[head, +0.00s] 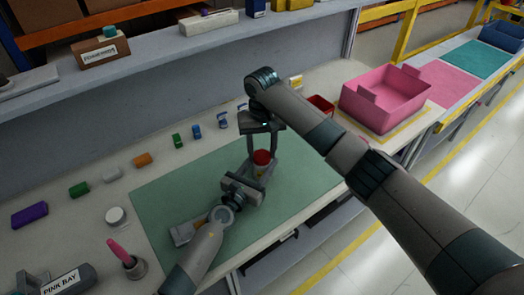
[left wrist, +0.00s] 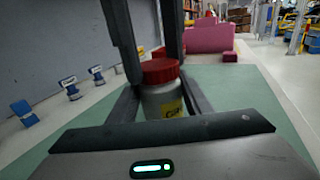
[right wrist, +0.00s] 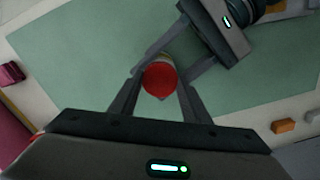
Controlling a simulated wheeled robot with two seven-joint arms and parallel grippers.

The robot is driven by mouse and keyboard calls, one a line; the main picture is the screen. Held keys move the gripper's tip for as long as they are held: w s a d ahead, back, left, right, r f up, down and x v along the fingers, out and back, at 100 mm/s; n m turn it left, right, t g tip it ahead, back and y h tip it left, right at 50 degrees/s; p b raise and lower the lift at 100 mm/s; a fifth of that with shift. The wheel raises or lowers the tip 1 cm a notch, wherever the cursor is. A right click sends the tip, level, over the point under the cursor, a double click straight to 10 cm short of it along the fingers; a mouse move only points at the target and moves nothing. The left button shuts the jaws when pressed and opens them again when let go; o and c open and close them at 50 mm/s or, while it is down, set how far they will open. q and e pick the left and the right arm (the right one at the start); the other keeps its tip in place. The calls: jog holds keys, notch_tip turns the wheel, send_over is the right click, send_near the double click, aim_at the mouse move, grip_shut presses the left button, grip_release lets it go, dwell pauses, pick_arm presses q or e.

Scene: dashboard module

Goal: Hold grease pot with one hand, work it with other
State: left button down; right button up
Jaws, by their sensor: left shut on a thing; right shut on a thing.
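The grease pot is a pale pot with a red lid (head: 262,157) and a yellow label; it stands upright over the green mat (head: 160,200). My left gripper (head: 256,174) is shut on the pot's body from the side. In the left wrist view the body (left wrist: 158,102) sits between its fingers, with the lid (left wrist: 160,70) above them. My right gripper (head: 262,147) points down from above, its fingers on either side of the red lid. In the right wrist view the lid (right wrist: 160,80) is between its fingertips. Whether the pot's base touches the mat is hidden.
A pink bin (head: 385,98) stands at the back right, with a small red box (head: 320,105) beside it. Small blue, green, orange, white and purple parts line the bench's rear and left. A cup with a pink-handled tool (head: 133,266) stands at front left.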

pick_arm(q)
jog(key=shift+f, duration=0.1)
pick_arm(e)
jog(key=m, duration=0.5)
jog(key=shift+a, duration=0.15)
jog(key=m, duration=0.5)
jog(key=shift+r+m, duration=0.1)
jog(key=shift+m, duration=0.2)
pick_arm(q)
jog(key=shift+s, duration=0.1)
pick_arm(e)
jog(key=o, duration=1.2)
notch_tip(320, 180, up, 12)
pick_arm(q)
jog(key=c, duration=0.8)
grip_release()
jog(key=shift+c, duration=0.2)
